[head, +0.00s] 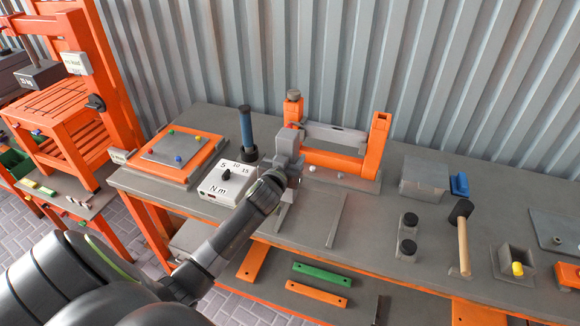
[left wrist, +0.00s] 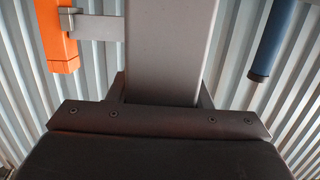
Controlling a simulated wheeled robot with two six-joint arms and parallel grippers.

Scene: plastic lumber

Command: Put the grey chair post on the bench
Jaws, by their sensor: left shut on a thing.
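My left gripper (head: 288,160) reaches in over the bench (head: 375,225), close to the left upright of an orange fixture (head: 340,162). In the left wrist view it is shut on a wide grey post (left wrist: 165,50), which runs out through the top of the picture. In the head view the gripper hides much of the post. A pale grey length (head: 284,212) shows just below it; I cannot tell whether it is the post or whether it touches the bench. My right gripper is not in view.
A torque box (head: 226,184) and a blue-handled tool (head: 246,130) stand just left of the gripper. An orange panel (head: 205,160) is at the left end. Corrugated wall stands behind.

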